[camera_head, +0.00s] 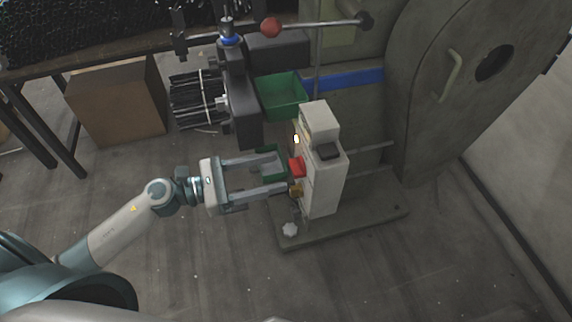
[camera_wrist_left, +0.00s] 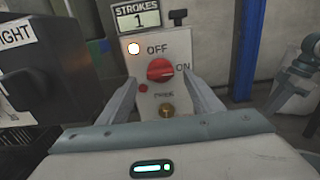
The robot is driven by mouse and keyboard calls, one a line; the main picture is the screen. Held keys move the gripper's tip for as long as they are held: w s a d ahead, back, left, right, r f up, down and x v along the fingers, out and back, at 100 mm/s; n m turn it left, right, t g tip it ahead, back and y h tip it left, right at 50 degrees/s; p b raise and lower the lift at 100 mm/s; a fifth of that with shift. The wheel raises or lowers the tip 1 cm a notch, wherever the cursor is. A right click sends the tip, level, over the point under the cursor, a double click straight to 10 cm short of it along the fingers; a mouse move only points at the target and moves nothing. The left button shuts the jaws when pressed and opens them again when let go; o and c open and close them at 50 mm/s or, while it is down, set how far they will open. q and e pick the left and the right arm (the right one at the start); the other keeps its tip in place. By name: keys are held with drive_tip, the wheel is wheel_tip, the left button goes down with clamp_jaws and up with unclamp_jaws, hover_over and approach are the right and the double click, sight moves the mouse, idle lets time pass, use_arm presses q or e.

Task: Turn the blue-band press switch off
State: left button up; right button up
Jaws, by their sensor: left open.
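The blue-band press (camera_head: 345,80) is a large grey-green machine with a blue stripe. Its pale switch box (camera_head: 325,185) stands in front of it. The red rotary switch (camera_wrist_left: 160,70) is on the box face, with OFF printed above and ON to its right. Its grip lies nearly level, toward ON. The switch also shows in the head view (camera_head: 297,166). A lamp (camera_wrist_left: 133,48) by OFF is lit. My left gripper (camera_head: 281,170) is open and empty, its fingers pointing at the box face, on either side of the switch in the wrist view. Contact is unclear. My right gripper is out of view.
A brass-coloured button (camera_wrist_left: 166,110) sits below the switch, and a STROKES counter (camera_wrist_left: 139,18) reads 1 above it. A green bin (camera_head: 281,95) and dark press parts (camera_head: 240,100) are behind the gripper. A cardboard box (camera_head: 117,100) stands left. The front floor is clear.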

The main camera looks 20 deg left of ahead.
sight(291, 168)
use_arm(q)
drive_tip(key=x, duration=0.3)
drive_tip(key=shift+w+d+r+p, duration=0.1)
drive_tip(key=shift+w+d+p, duration=0.1)
drive_tip(key=shift+p, duration=0.15)
drive_tip(key=shift+w+d, duration=0.2)
drive_tip(key=shift+d, duration=0.2)
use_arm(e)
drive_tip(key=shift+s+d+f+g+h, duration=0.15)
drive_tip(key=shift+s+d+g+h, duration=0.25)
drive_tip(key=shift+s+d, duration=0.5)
use_arm(q)
drive_tip(key=shift+c, duration=0.3)
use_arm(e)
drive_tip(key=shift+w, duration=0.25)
use_arm(q)
drive_tip(key=c, duration=1)
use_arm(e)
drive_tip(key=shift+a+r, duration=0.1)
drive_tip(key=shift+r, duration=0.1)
